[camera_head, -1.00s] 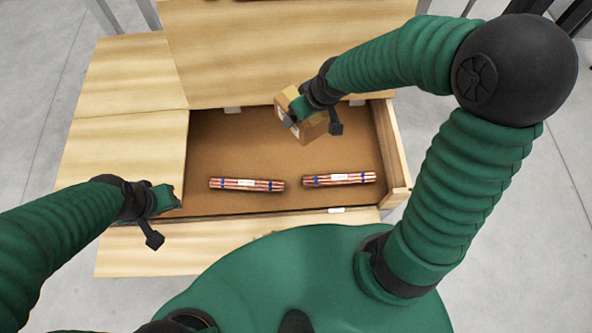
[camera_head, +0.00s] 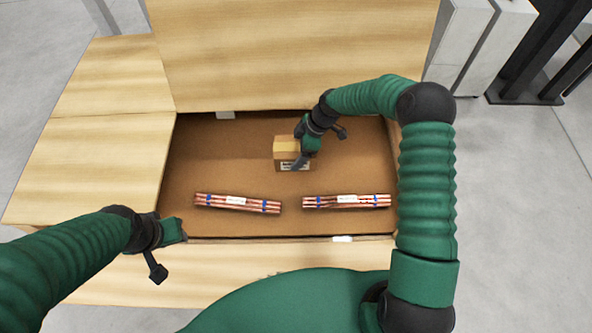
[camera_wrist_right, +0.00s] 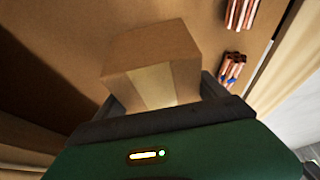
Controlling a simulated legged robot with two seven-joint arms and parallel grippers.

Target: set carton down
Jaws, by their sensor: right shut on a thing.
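A small brown carton (camera_head: 287,146) with a label on its front is in the wooden crate (camera_head: 393,136), behind the two copper tube bundles. My right gripper (camera_head: 301,158) is shut on the carton at its right side. In the right wrist view the carton (camera_wrist_right: 150,57), with a strip of tape, sits between the fingers of my right gripper (camera_wrist_right: 168,98). I cannot tell whether its base touches the crate floor (camera_head: 225,150). My left gripper (camera_head: 180,230) is at the crate's front left corner, away from the carton; its finger opening is not clear.
Two copper tube bundles, left (camera_head: 237,203) and right (camera_head: 346,201), lie on the crate floor towards the front. Wooden panels (camera_head: 95,160) lie left of the crate, and a large one (camera_head: 290,55) is behind it. The crate floor left of the carton is clear.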

